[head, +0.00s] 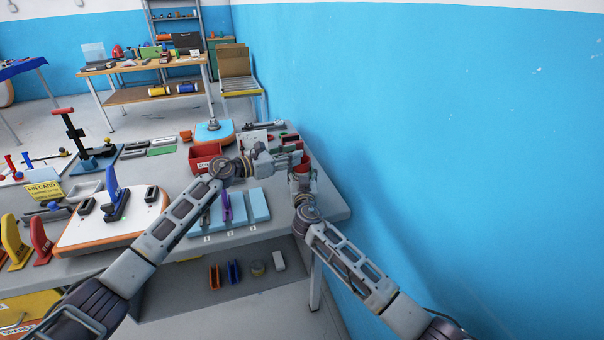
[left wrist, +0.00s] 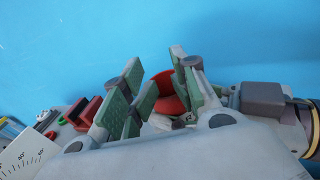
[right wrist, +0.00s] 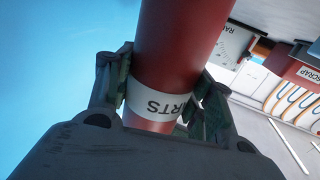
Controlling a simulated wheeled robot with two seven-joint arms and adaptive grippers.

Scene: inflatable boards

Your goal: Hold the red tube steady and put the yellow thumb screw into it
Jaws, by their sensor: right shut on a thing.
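The red tube, with a white lettered band, fills the middle of the right wrist view (right wrist: 175,50). My right gripper (right wrist: 163,108) is shut on it around the band. In the left wrist view the tube's red rim (left wrist: 167,82) shows behind my left gripper's fingers. My left gripper (left wrist: 165,90) has its green-padded fingers apart, with no object seen held between them. In the head view, both grippers are close together at the bench's right end, near the wall, and a bit of the tube (head: 304,165) shows there. I cannot make out the yellow thumb screw in any view.
A red bin (head: 204,154) stands left of the grippers. Pale blue blocks (head: 257,205) and a purple piece (head: 226,207) lie on the near bench. A white board (head: 85,228) with a blue fin lies further left. The blue wall (head: 430,130) is close on the right.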

